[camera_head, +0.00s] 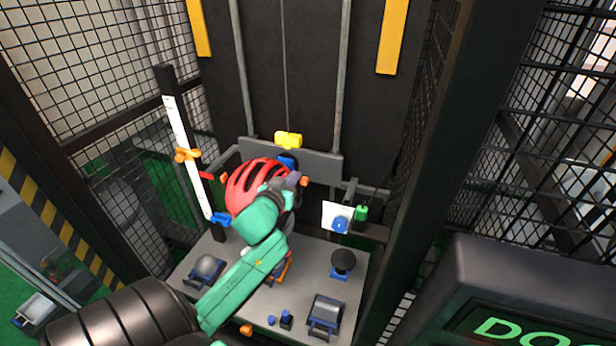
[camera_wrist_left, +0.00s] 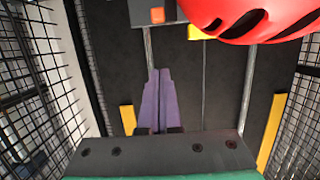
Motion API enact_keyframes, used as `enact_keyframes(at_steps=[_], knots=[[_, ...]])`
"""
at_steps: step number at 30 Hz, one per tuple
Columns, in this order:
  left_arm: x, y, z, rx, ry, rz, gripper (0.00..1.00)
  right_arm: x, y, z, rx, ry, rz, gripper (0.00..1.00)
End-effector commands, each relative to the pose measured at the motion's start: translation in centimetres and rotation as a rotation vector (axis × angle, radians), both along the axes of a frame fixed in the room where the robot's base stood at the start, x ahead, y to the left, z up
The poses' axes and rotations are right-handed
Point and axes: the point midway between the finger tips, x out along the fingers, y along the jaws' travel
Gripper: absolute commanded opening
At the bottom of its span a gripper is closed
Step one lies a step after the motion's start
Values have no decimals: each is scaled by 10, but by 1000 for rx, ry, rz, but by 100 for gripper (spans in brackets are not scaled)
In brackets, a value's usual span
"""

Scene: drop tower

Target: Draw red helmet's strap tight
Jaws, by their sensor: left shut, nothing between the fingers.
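The red helmet (camera_head: 250,182) sits above the grey base plate, in the middle of the head view. Its lower right part is hidden behind my green left arm. Part of its red shell with dark vents (camera_wrist_left: 265,15) shows at the upper right of the left wrist view. My left gripper (camera_head: 294,180) is at the helmet's right side. In the left wrist view its purple fingers (camera_wrist_left: 159,76) are together with nothing between them, apart from the shell. I cannot make out the strap. An orange block (camera_head: 304,181) is just right of the fingertips; it also shows in the wrist view (camera_wrist_left: 157,15). My right gripper is not in view.
A white upright scale (camera_head: 188,155) with orange and blue sliders stands left of the helmet. A yellow block (camera_head: 288,140) hangs on a cable behind. The grey base plate (camera_head: 300,283) carries several fixtures, including a black dome (camera_head: 343,262). Mesh walls and dark posts enclose both sides.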

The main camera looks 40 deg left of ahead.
Motion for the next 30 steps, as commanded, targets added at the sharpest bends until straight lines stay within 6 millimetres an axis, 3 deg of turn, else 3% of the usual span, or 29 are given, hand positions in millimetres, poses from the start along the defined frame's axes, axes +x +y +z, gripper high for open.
enact_keyframes(at_steps=[9,15,27,30], knots=[[65,23,-12,-1,1,1,0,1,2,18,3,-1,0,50],[65,22,-49,-5,2,1,0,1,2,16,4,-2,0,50],[65,22,-57,-1,2,-1,0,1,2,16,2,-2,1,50],[65,22,-66,-2,2,-1,0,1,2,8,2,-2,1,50]])
